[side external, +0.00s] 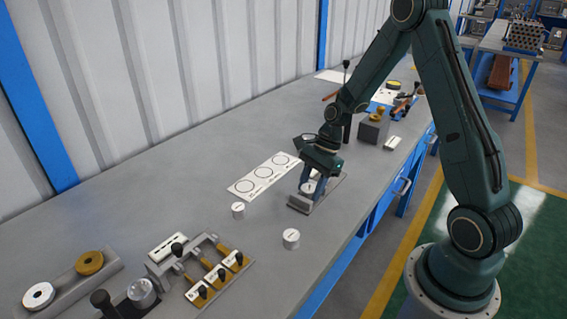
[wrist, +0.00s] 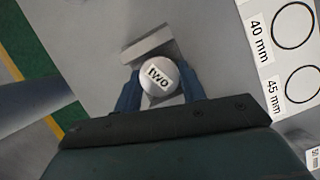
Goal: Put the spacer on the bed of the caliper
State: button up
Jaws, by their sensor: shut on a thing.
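The spacer (wrist: 158,77) is a white cylinder with "two" on its top. It sits between the blue fingers of my gripper (wrist: 158,92) in the wrist view. In the side view my gripper (side external: 309,187) is shut on the spacer (side external: 308,187), over the caliper (side external: 300,206), a grey metal piece with a raised end block. The block also shows just beyond the spacer in the wrist view (wrist: 147,45). Whether the spacer's underside touches the bed is hidden by the fingers and the spacer itself.
Two other white cylinders (side external: 238,210) (side external: 291,238) stand on the bench nearby. A white card (side external: 264,176) with printed circles and mm sizes lies at the left. A clamp fixture (side external: 205,268) with black knobs stands at the front left. A grey block (side external: 374,132) is behind.

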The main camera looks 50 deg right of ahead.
jog(key=shift+f, duration=0.1)
jog(key=o, duration=1)
jog(key=shift+o, duration=0.2)
jog(key=v, duration=1.2)
